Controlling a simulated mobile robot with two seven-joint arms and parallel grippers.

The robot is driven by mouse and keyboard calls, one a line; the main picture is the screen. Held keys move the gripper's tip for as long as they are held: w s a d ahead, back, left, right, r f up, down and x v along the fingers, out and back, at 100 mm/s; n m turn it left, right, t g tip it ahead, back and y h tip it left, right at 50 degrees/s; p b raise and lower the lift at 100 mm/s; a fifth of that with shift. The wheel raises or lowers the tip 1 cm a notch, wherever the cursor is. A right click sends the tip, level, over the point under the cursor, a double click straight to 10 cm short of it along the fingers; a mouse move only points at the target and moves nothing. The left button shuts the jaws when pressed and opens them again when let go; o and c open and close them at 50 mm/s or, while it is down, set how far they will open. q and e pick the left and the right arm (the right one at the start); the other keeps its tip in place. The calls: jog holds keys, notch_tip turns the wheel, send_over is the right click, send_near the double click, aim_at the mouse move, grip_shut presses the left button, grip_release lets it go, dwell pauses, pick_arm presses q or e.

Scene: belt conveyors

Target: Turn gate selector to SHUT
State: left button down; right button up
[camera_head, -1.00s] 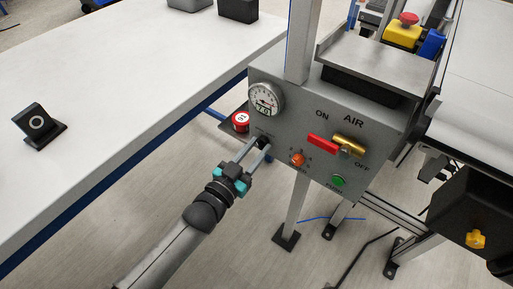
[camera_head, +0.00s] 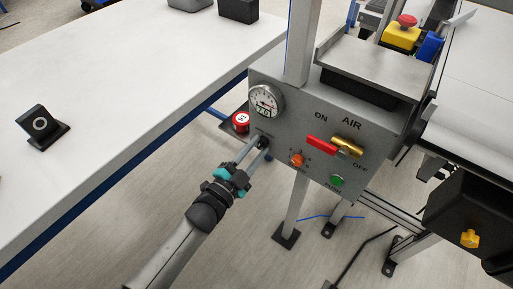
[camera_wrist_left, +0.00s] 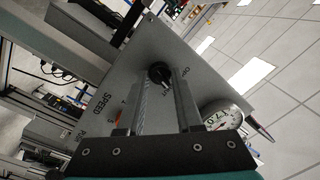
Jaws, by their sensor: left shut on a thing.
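The gate selector is a small black knob (camera_head: 263,143) on the front of the grey control panel (camera_head: 288,118), below the round gauge. My left gripper (camera_head: 259,147) reaches it from the lower left, with its two fingers around it. In the left wrist view the black knob (camera_wrist_left: 160,72) sits between the fingertips of the left gripper (camera_wrist_left: 163,80), which is shut on it. Small lettering shows beside the knob there, but I cannot read the selector's setting for sure. The fingers hide part of the knob. My right gripper is not in view.
The panel also carries a gauge (camera_head: 266,101), an orange knob (camera_head: 297,160), a green button (camera_head: 337,181) and a red-handled air valve (camera_head: 321,145). A white table (camera_head: 130,80) fills the left.

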pick_arm(q)
jog(key=m, duration=0.2)
jog(key=shift+f+m, duration=0.1)
jog(key=shift+m, duration=0.6)
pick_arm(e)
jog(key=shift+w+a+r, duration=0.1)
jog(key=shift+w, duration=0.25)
pick_arm(q)
jog(key=shift+m, duration=0.3)
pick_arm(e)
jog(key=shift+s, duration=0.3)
pick_arm(q)
jog(key=c, duration=0.6)
grip_release()
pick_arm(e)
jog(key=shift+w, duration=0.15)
